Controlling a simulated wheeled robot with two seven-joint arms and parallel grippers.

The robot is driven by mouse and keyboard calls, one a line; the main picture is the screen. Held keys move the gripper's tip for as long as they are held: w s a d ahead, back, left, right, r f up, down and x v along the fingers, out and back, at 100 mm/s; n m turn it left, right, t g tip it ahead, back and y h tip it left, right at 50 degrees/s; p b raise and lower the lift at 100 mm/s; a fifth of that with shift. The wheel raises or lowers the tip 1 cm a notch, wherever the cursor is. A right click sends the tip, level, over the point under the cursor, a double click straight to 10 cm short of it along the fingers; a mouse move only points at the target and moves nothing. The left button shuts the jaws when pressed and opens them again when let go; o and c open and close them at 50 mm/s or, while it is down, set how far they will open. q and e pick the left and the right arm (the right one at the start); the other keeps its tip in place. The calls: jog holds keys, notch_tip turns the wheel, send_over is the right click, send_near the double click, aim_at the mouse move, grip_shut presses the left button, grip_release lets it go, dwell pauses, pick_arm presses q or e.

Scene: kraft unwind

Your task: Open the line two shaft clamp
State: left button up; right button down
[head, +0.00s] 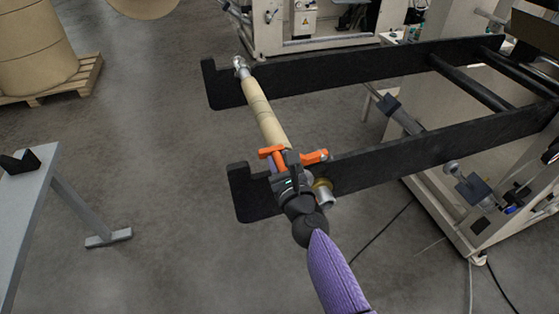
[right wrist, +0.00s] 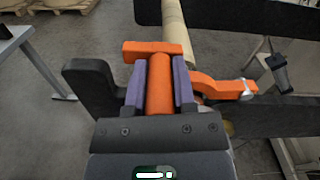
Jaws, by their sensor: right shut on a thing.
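The shaft clamp (head: 315,157) is an orange part at the near end of a tan shaft (head: 264,112). The shaft lies across two black arms of the unwind stand. My right gripper (head: 280,163) is at the clamp. In the right wrist view its two purple fingers (right wrist: 159,85) are shut on an upright orange handle (right wrist: 160,88), one finger on each side. An orange crosspiece (right wrist: 150,50) is above the handle and a curved orange arm (right wrist: 222,86) reaches right. My gripper hides part of the clamp in the head view. My left gripper is not in view.
The near black arm (head: 400,157) and far black arm (head: 340,70) of the stand run right to a beige machine. A grey table (head: 32,185) stands at left. A large kraft roll (head: 35,50) sits on a pallet behind it. The floor between is clear.

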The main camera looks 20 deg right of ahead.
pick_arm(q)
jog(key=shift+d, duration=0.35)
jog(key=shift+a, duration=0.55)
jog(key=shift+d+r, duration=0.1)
